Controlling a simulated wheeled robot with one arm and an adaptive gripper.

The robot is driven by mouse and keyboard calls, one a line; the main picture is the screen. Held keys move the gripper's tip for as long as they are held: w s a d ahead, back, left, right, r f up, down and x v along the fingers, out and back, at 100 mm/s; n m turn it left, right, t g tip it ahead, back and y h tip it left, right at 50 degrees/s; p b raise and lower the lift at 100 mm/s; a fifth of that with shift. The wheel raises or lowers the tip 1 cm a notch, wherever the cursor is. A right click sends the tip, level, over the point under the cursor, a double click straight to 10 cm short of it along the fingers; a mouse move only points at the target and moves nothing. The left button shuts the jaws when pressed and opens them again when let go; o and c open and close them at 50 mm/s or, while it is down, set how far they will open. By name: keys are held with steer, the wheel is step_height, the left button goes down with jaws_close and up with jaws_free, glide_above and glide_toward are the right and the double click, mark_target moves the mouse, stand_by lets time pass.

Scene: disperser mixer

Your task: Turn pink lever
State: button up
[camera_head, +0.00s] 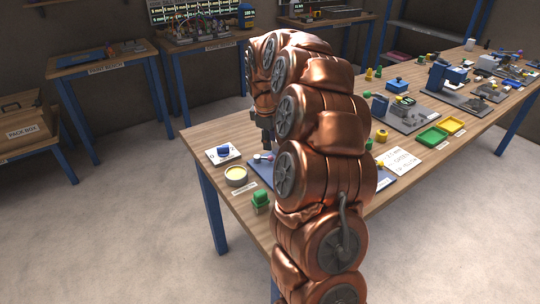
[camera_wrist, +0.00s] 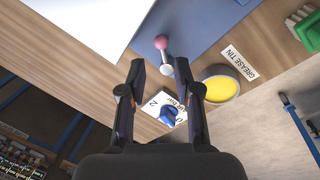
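The pink lever shows in the wrist view as a pink ball knob (camera_wrist: 161,42) on a short silver stem, on a blue base plate (camera_wrist: 205,25). My gripper (camera_wrist: 159,66) is open, with its two dark fingers apart and nothing between them. In the picture the knob lies just beyond the fingertips, near the middle of the gap; I cannot tell the depth between them. In the head view my copper arm hides most of the blue plate (camera_head: 262,171), and only the gripper's dark side (camera_head: 266,140) shows above it.
A grease tin (camera_wrist: 222,86) with yellow contents and a blue knob (camera_wrist: 168,115) on a white plate stand near the lever. A green block (camera_head: 260,200) sits by the table's front edge. Yellow and green trays (camera_head: 432,137) and several devices stand farther right.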

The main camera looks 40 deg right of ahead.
mark_target(270, 157)
steer(key=f, duration=0.2)
steer(key=f+p, duration=0.1)
steer(key=f, duration=0.2)
steer(key=d+f, duration=0.1)
steer(key=f, duration=0.1)
steer(key=shift+w+f+p, duration=0.15)
steer(key=shift+w+p, duration=0.15)
steer(key=shift+w, duration=0.05)
steer(key=shift+c, duration=0.4)
jaws_close()
